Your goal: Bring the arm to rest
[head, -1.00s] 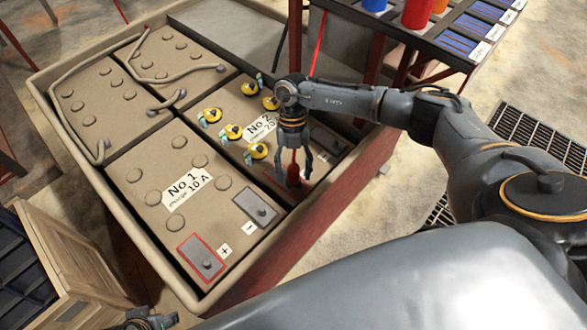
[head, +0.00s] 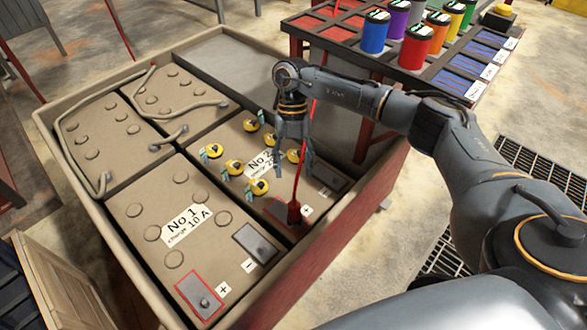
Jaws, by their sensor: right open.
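My right gripper (head: 294,163) is open and empty, pointing down above the No 2 battery (head: 237,203). Its fingers are apart from the red clamp (head: 294,212), which sits at the + terminal of No 2 below them. A red cable (head: 301,165) rises from the clamp and passes behind the gripper and arm. My right arm reaches in from the right over the wall of the tray. My left gripper is not in view.
Several yellow caps (head: 235,167) stand on No 2. The No 1 battery (head: 140,229) lies nearer in the beige tray (head: 75,225). A table with colored cups (head: 416,46) stands behind my arm. A wooden crate (head: 60,285) is at lower left.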

